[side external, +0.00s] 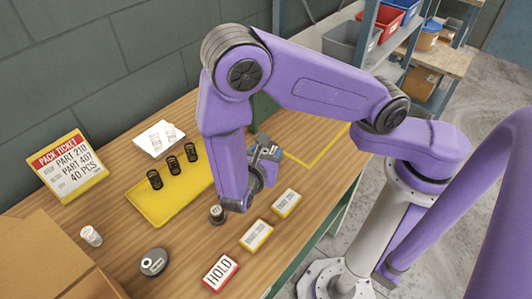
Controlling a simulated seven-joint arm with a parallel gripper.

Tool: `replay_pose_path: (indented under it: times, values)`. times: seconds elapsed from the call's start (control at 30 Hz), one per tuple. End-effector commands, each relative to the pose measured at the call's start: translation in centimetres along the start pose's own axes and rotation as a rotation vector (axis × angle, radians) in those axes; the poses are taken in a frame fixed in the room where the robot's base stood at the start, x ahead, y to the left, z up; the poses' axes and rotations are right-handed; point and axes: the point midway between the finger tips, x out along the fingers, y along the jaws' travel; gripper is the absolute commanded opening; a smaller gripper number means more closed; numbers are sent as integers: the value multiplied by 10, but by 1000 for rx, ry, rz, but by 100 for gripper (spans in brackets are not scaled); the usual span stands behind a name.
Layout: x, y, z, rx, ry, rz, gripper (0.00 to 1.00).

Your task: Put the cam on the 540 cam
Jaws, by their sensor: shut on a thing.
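My gripper (265,148) is at the end of my bent arm, over the right-middle part of the bench, partly hidden by my wrist. It is shut on a small grey piece; the piece is too small and covered to tell its shape or any marking. A dark rounded disc (153,262) with a pale label lies flat at the front left of the bench, well apart from my gripper. Its lettering is too small to read. A short dark cylinder (217,214) with a lighter top stands just left of my wrist. I cannot tell which of these is the 540 cam.
A yellow tray (150,209) holds several dark springs. A white sheet (150,143) lies behind it. A pack ticket (70,166), a white roll (91,236) and a cardboard box (40,262) are at left. A HOLD card (220,272) and two yellow-edged cards line the front edge.

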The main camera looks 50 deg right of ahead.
Motion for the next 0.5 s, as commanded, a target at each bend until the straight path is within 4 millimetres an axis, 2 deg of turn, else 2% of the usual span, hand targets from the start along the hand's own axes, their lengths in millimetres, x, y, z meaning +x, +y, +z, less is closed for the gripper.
replay_pose_path:
  times: [0.47,0.5]
  values:
    - [3,0,-6,0,-1,0,9]
    - [2,0,-6,1,1,0,64]
